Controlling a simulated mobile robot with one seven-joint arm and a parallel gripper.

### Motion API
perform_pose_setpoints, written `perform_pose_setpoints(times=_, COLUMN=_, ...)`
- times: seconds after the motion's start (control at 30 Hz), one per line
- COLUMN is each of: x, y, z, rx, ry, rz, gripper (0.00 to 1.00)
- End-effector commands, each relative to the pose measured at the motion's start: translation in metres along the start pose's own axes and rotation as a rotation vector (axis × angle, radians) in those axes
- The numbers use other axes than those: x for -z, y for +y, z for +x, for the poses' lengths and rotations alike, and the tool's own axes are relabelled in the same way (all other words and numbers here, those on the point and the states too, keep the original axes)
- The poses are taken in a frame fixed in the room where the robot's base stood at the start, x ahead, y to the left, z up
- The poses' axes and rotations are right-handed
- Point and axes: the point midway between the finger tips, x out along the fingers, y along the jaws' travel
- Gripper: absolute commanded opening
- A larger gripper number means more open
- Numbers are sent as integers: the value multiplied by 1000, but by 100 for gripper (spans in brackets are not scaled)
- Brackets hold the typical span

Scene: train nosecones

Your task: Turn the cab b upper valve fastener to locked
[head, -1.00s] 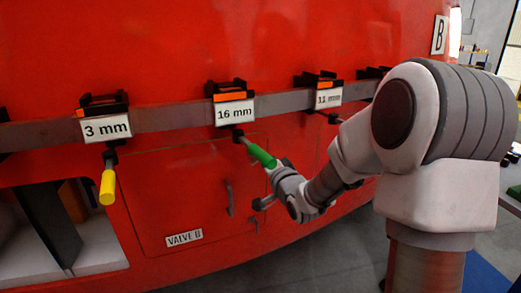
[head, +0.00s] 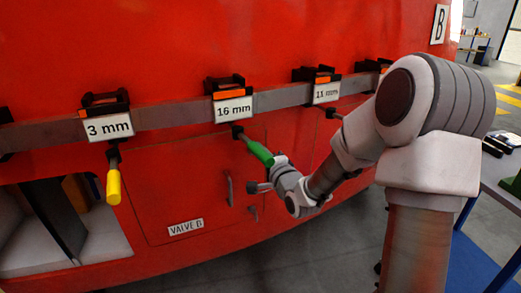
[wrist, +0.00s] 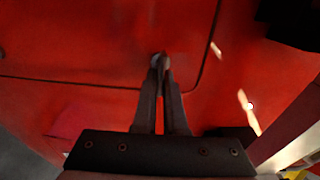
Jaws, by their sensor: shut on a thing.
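The red VALVE B hatch (head: 160,205) is closed in the nose's side, with its label (head: 186,227) at the bottom. My gripper (head: 252,187) is at the hatch's right edge, right of a dark handle (head: 229,188). In the wrist view my gripper (wrist: 160,62) has its fingers together on a small greyish piece (wrist: 156,58) close to the hatch's edge line. It appears to be the upper valve fastener; the fingers hide most of it, so its turn position cannot be told. Another small fastener (head: 253,213) shows just below my gripper.
A green-handled tool (head: 260,153) hangs from the 16 mm holder (head: 232,110), close above my gripper. A yellow-handled tool (head: 113,187) hangs under the 3 mm holder (head: 109,127). The 11 mm holder (head: 326,93) is near my arm. A grey rail (head: 165,115) runs across.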

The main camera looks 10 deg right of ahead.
Motion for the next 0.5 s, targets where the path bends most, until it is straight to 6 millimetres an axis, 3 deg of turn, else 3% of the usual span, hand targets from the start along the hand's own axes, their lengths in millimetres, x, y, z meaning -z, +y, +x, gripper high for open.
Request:
perform_pose_setpoints(times=0.37, x=0, y=-1, z=0, rx=2, ry=0, rz=5, gripper=0)
perform_pose_setpoints(times=0.4, x=0, y=-1, z=0, rx=2, ry=0, rz=4, gripper=16)
perform_pose_setpoints(times=0.5, x=0, y=0, z=0, rx=2, ry=0, rz=4, gripper=34)
